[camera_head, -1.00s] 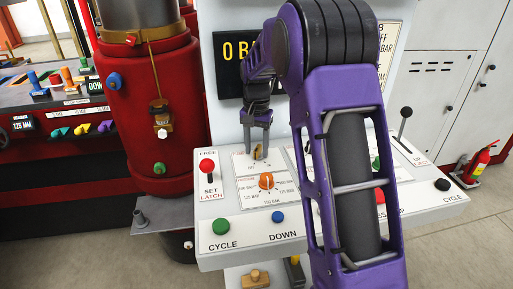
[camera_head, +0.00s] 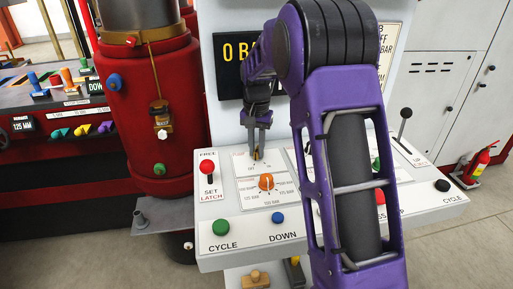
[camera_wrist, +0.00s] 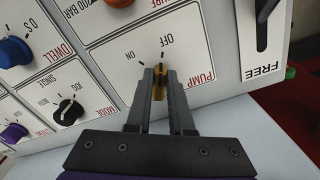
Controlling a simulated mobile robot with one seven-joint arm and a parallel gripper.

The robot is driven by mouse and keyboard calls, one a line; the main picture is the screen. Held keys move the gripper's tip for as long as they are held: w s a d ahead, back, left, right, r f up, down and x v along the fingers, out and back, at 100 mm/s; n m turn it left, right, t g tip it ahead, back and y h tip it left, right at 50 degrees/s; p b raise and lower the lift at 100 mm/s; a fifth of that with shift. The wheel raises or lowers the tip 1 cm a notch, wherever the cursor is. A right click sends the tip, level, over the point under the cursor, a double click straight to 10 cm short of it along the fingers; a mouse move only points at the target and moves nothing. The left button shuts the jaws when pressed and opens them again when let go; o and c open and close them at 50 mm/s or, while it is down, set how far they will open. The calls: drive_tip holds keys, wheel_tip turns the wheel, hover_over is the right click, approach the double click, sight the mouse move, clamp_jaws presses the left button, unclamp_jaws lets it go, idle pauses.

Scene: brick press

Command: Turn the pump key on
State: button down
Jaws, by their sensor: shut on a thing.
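The brass pump key (camera_head: 256,155) sits in the small PUMP panel at the upper left of the white console. In the wrist view the key (camera_wrist: 159,96) shows between my two fingers, under the OFF and ON labels. My gripper (camera_head: 257,150) points down at the panel and is shut on the key; it also shows in the wrist view (camera_wrist: 161,80). The fingers cover much of the key, so its exact angle is hard to tell. The display (camera_head: 235,50) above reads 0 and is partly hidden by my arm.
An orange pressure knob (camera_head: 266,182) sits just below the key. A red-knobbed lever (camera_head: 207,168) marked FREE, SET and LATCH stands to the left. Green (camera_head: 221,227) and blue (camera_head: 278,217) buttons line the front edge. A red cylinder (camera_head: 155,110) stands left of the console.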

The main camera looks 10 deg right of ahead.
drive_tip(key=n, duration=0.1)
drive_tip(key=n+p, duration=0.1)
drive_tip(key=n, duration=0.3)
drive_tip(key=shift+d+r+p, duration=0.1)
drive_tip(key=shift+d+p, duration=0.15)
drive_tip(key=shift+p, duration=0.1)
drive_tip(key=n, duration=0.6)
drive_tip(key=shift+d+n, duration=0.25)
drive_tip(key=shift+n, duration=0.05)
drive_tip(key=c, duration=0.8)
unclamp_jaws()
wheel_tip(320, 180, up, 17)
drive_tip(key=shift+r, duration=0.15)
drive_tip(key=shift+s, duration=0.1)
